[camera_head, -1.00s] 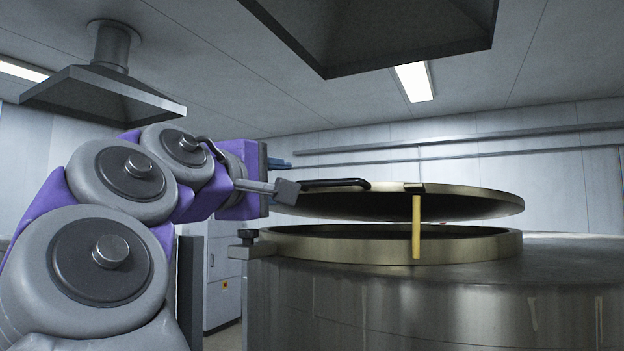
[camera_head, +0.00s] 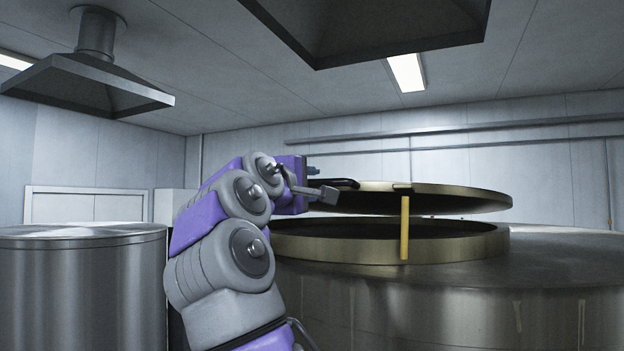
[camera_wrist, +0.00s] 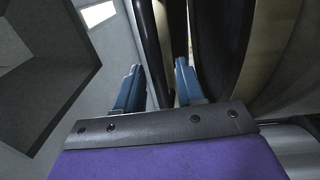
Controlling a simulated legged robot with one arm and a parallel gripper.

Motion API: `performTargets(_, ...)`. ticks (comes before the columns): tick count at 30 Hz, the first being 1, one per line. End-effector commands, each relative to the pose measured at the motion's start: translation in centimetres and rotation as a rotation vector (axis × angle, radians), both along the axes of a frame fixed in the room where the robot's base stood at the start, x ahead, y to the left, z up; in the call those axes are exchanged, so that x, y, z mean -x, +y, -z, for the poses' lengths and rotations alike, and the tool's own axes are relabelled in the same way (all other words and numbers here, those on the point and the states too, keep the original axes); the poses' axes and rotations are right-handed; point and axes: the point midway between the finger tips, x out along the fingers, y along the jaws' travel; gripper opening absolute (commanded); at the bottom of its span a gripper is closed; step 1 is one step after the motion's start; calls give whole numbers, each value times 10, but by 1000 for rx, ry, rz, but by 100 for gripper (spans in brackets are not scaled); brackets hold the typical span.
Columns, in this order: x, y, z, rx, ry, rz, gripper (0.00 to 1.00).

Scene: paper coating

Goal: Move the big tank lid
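The big tank lid (camera_head: 440,196) is a wide brass-coloured disc, raised above the open rim (camera_head: 350,250) of the large tank with a gap between them. A black handle (camera_head: 342,184) sticks out from its left side. My gripper (camera_head: 314,171) is beside the handle, partly hidden by my arm. In the wrist view my gripper (camera_wrist: 158,85) has its two blue fingers apart. A dark bar (camera_wrist: 152,40), apparently the handle, runs between them. I see no clear grip on it. The lid's edge (camera_wrist: 225,40) shows close on the right.
A yellow post (camera_head: 404,230) stands between the lid and the large tank's rim. A smaller steel tank (camera_head: 80,290) stands at the left. Dark hoods (camera_head: 90,85) hang from the ceiling. White cabinets (camera_head: 85,206) are at the back left.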

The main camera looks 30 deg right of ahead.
Motion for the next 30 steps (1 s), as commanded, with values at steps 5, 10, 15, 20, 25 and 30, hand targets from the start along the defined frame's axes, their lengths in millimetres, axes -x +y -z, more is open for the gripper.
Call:
performTargets(5, -8, -10, -1, -1, 1, 0, 38)
performTargets(10, -9, -12, -1, -1, -1, 0, 38)
performTargets(15, -9, -12, -1, 0, -1, 0, 38)
performTargets(20, -9, -12, -1, 0, 0, 0, 24)
performTargets(25, -9, -12, -1, 0, 0, 0, 8)
performTargets(30, -9, -12, 0, -1, 1, 0, 0)
